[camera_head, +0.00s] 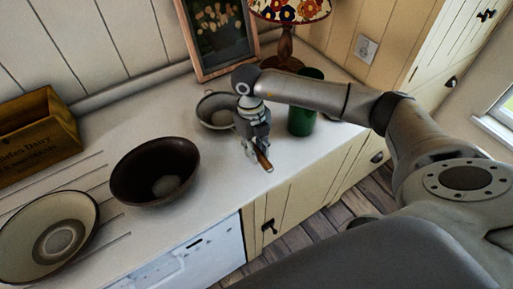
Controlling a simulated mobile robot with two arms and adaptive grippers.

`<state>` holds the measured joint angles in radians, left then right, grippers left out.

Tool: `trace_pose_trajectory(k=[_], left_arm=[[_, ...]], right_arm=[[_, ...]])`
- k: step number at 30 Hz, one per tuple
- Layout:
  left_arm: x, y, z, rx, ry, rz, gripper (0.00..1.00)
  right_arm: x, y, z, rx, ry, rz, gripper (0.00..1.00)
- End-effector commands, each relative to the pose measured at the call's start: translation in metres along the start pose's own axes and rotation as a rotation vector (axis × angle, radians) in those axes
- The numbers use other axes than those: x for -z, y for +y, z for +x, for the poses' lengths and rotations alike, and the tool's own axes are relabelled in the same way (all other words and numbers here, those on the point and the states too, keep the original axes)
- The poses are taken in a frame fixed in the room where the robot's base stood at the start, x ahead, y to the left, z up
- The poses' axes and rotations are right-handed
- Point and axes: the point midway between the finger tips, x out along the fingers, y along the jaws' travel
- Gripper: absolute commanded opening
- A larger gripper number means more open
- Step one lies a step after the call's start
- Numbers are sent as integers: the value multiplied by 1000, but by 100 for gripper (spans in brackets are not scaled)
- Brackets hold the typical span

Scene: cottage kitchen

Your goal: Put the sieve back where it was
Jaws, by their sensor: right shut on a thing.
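My right gripper (256,160) is low over the worktop near its front edge, shut on a brown, wooden-looking handle (264,161). The sieve (216,111) appears as a round grey bowl shape just behind and left of the gripper. The gripper hides the stretch between this bowl and the handle, so their join does not show. The sieve looks low at the worktop; I cannot tell whether it touches it. My left gripper is not in view.
A dark brown bowl (136,178) and a cream bowl (78,216) stand to the left. A wooden crate (38,140) is at the far left. A green canister (302,119), lamp (286,48) and framed picture (188,30) stand close behind. Worktop (215,170) is clear left of the gripper.

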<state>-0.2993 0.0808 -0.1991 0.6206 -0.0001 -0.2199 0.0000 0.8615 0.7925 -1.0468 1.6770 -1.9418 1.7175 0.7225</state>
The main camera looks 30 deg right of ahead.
Motion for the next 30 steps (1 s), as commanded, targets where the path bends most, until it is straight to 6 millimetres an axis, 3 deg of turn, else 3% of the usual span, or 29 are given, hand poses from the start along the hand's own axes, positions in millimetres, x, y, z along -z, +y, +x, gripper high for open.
trace_pose_trajectory(k=[1,2,6,20,30], left_arm=[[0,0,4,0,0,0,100],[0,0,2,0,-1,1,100],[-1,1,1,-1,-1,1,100],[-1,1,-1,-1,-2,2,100],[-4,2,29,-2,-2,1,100]], right_arm=[[-1,0,3,0,-1,0,1],[0,0,2,0,0,0,26],[0,0,1,0,0,0,43],[0,0,-8,-1,-3,0,43],[-1,0,-78,-1,-7,-1,43]])
